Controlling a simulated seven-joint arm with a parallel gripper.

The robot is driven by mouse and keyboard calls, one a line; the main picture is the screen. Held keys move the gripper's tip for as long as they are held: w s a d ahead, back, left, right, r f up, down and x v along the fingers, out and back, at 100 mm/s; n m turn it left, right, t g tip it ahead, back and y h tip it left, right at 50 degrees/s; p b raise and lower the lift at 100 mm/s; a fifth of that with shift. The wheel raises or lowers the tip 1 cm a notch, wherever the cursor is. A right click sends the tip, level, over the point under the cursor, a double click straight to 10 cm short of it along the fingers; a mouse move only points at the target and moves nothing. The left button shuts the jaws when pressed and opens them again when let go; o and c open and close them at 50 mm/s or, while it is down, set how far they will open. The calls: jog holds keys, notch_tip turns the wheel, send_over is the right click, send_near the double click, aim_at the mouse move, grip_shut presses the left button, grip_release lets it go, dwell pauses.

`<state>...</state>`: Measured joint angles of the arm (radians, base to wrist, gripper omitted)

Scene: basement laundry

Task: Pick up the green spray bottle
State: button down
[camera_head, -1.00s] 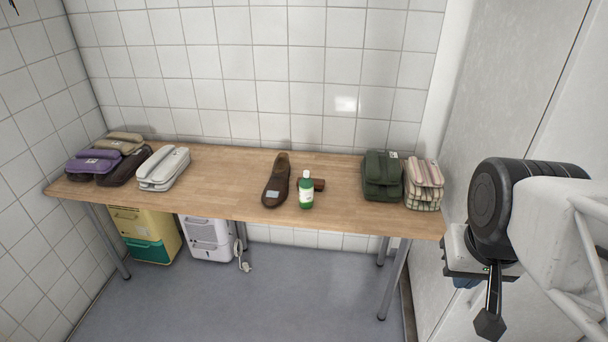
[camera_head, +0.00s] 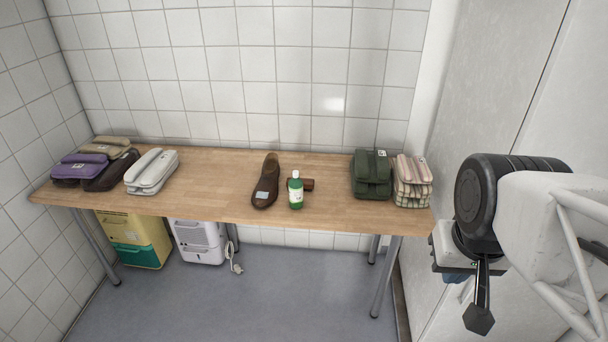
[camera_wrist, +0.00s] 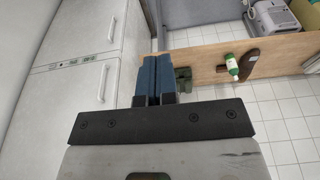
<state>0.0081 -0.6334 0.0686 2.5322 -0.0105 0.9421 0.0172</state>
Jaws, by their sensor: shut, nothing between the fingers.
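The green bottle (camera_head: 295,190) with a white cap and a pale label stands upright near the front edge of the wooden table (camera_head: 225,205). It also shows in the wrist view (camera_wrist: 233,66), tipped by the camera's angle. No spray trigger is visible on it. My gripper shows in the wrist view as two blue fingers (camera_wrist: 157,78) pressed together, shut and empty. The gripper is well away from the bottle. In the head view my arm hangs at the right, beyond the table's right end, and its fingertips are mostly hidden.
A brown shoe (camera_head: 265,182) stands just left of the bottle, and a small brown item (camera_head: 307,184) lies close behind it. A dark green folded bundle (camera_head: 372,175) and a checked bundle (camera_head: 412,183) sit at the right end. Bare tabletop lies between.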

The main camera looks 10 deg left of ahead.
jog(key=shift+c, duration=1.3)
grip_release()
jog(key=m+g+y, duration=0.3)
jog(key=m+y, duration=1.1)
jog(key=y, duration=0.1)
send_over(302, 187)
jog(key=s+d, duration=0.7)
jog(key=s, duration=0.4)
notch_tip(302, 187, down, 18)
jog(key=w+f+m+t+y, duration=0.1)
jog(key=w+f+m, duration=0.1)
jog(key=w+f, duration=0.1)
jog(key=w+a+f+m+t, duration=0.1)
jog(key=w+f+m, duration=0.1)
jog(key=f, duration=0.3)
jog(key=w+a+f+m+t+y, duration=0.1)
jog(key=w+f+m+t, duration=0.1)
jog(key=w+f, duration=0.2)
jog(key=shift+w+f+y, duration=0.2)
jog(key=shift+w+y, duration=0.1)
jog(key=shift+w+f, duration=0.3)
jog(key=shift+f, duration=0.2)
